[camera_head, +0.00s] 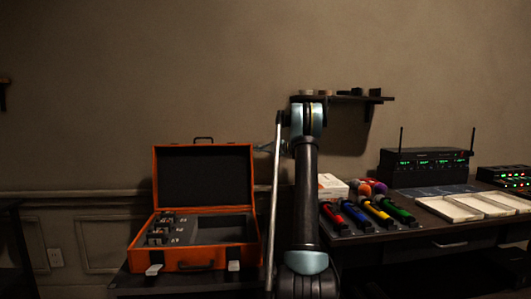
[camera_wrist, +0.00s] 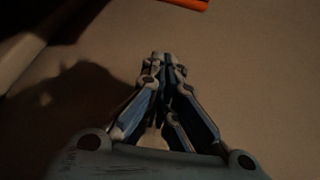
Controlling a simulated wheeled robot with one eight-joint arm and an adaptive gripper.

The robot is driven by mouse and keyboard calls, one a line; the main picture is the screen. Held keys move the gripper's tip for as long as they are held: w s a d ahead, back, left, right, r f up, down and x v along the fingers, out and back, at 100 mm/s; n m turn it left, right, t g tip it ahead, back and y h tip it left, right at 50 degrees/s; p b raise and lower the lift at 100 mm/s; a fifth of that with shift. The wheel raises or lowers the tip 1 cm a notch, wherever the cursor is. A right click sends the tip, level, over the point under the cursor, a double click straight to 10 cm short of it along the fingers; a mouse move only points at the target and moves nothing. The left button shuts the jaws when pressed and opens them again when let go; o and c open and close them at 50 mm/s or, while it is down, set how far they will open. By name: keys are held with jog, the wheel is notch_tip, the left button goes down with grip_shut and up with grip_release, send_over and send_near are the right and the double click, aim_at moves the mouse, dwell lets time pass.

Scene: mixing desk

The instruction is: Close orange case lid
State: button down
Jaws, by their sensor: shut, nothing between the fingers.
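The orange case (camera_head: 186,258) stands on a dark surface at the left in the head view. Its lid (camera_head: 204,178) is up, roughly upright, with a dark inner lining and a handle on top. Grey compartments with small items show inside, and pale latches hang at the front. In the wrist view my gripper (camera_wrist: 162,58) is shut and empty, in front of a plain tan surface. An orange edge (camera_wrist: 186,3) at the top of that view may be part of the case.
Right of my arm, a desk holds several coloured handheld items (camera_head: 365,213), a white box (camera_head: 332,186), pale trays (camera_head: 472,206) and a receiver with antennas (camera_head: 426,165). A small shelf (camera_head: 345,98) is on the wall above. The wall above the lid is bare.

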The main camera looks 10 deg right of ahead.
jog(key=shift+s+a+r, duration=0.1)
jog(key=shift+s+a, duration=0.15)
jog(key=shift+s, duration=0.35)
jog(key=shift+s+a+r, duration=0.15)
jog(key=shift+s+a, duration=0.05)
jog(key=shift+s, duration=0.35)
jog(key=shift+s+a+r, duration=0.1)
jog(key=shift+s+a, duration=0.15)
jog(key=shift+s, duration=0.35)
